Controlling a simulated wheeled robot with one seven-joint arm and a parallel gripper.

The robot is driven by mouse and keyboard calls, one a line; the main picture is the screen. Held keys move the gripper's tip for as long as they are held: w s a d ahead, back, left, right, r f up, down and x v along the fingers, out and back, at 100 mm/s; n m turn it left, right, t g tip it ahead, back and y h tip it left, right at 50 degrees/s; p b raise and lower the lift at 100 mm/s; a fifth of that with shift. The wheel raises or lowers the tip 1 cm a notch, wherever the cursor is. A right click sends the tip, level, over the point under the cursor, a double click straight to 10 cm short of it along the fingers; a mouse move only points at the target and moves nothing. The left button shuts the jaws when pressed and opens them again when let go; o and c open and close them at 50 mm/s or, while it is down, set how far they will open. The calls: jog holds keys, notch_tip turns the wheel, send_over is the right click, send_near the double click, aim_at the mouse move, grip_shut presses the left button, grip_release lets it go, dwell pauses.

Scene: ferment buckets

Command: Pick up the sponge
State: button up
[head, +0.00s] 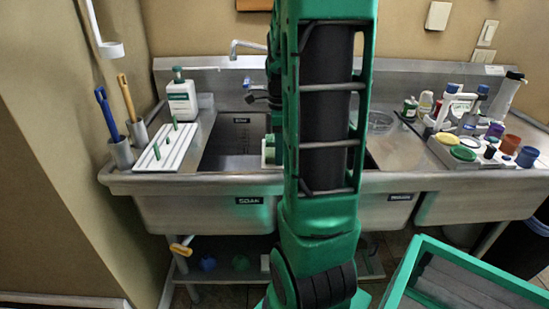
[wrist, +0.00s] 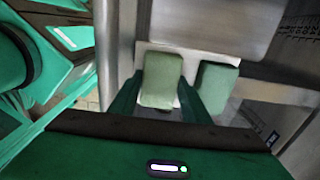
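Two pale green block-shaped sponges sit side by side on a white holder (wrist: 190,62) in the wrist view. The left sponge (wrist: 162,80) lies between the two fingers of my gripper (wrist: 160,80), with a finger along each side. I see no clear grip on it; the fingers look spread around it. The right sponge (wrist: 216,84) is just outside the right finger. In the head view, part of the white holder with green (head: 269,150) shows at the sink divider, left of my arm. My arm hides my gripper there.
A steel double sink (head: 235,185) surrounds the holder. A soap bottle (head: 182,100) and a white pegged rack (head: 168,147) stand on the left. Bottles and a parts tray (head: 470,160) crowd the right counter. A green-rimmed crate (head: 420,250) is at lower right.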

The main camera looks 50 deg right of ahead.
jog(key=shift+r, duration=0.1)
jog(key=shift+c, duration=0.4)
jog(key=shift+r, duration=0.55)
notch_tip(320, 180, up, 3)
jog(key=shift+f, duration=0.15)
jog(key=s+a+r, duration=0.3)
jog(key=a+r, duration=0.4)
jog(key=a, duration=0.4)
jog(key=shift+s, duration=0.2)
jog(key=shift+a, duration=0.1)
jog(key=shift+o, duration=0.8)
